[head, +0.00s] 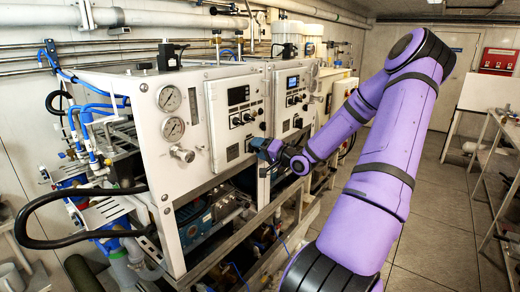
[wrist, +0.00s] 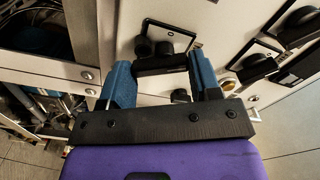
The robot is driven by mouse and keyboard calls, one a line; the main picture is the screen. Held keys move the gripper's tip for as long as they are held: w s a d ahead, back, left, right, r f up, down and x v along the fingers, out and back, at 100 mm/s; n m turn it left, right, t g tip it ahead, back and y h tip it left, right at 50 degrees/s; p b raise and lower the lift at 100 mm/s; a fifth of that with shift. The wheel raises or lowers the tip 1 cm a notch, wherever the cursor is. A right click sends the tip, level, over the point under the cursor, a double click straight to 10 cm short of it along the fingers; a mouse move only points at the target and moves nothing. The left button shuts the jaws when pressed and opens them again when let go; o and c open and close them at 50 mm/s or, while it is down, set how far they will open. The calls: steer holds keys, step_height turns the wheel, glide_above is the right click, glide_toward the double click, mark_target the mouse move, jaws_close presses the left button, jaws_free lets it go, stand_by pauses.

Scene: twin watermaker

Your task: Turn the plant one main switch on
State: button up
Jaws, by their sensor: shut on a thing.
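The main switch has a black bar handle (wrist: 162,65) on a white panel, seen in the wrist view. My gripper (wrist: 160,72) has its two blue fingers on either side of this handle, shut on its ends. In the head view my gripper (head: 263,150) is at the lower right of the white front panel (head: 228,140) of the left unit. There the gripper hides the switch. I cannot read any label on it or tell its on or off position.
Another plate with black knobs (wrist: 258,67) is to the right. Two pressure gauges (head: 171,112) are left of the panel. The aisle floor (head: 440,215) at right is clear.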

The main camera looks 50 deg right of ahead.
steer(key=m, duration=0.5)
steer(key=shift+m, duration=0.3)
steer(key=shift+a+f, duration=0.1)
stand_by(0.3)
steer(key=o, duration=0.9)
steer(key=shift+s, duration=0.15)
steer(key=s, duration=0.7)
steer(key=s+d, duration=0.1)
steer(key=s, duration=0.2)
steer(key=shift+s, duration=0.25)
